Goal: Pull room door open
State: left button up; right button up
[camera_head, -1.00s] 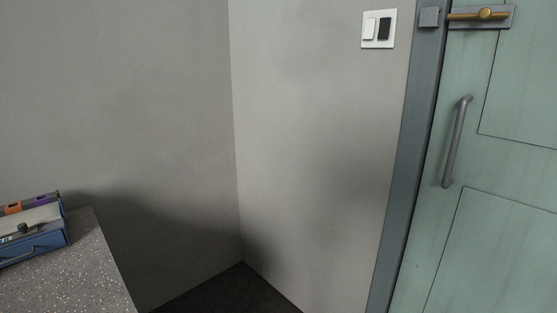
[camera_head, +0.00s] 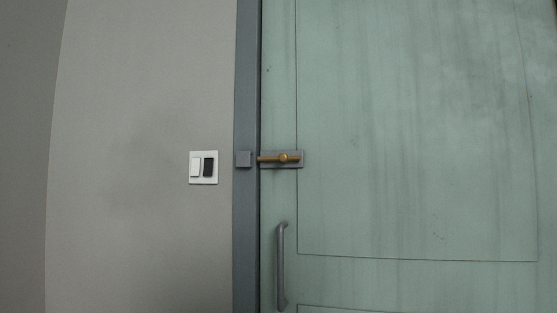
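The pale green room door (camera_head: 400,150) fills the right half of the view and looks closed against its grey-blue frame (camera_head: 246,240). A brass bolt (camera_head: 282,158) on a grey plate sits near the door's left edge. It lies level and points at a small grey keeper block (camera_head: 244,159) on the frame. I cannot tell whether the bolt enters the block. A grey vertical pull handle (camera_head: 281,266) is below the bolt, near the bottom of the view. Neither of my grippers is in view.
A white switch plate (camera_head: 204,167) with one white and one dark rocker is on the beige wall (camera_head: 140,240) left of the frame. A wall corner runs down at the far left. No obstacle shows before the door; the floor is out of view.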

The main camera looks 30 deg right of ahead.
aim_at(424, 133)
jog(key=z, duration=1.9)
jog(key=u, duration=0.2)
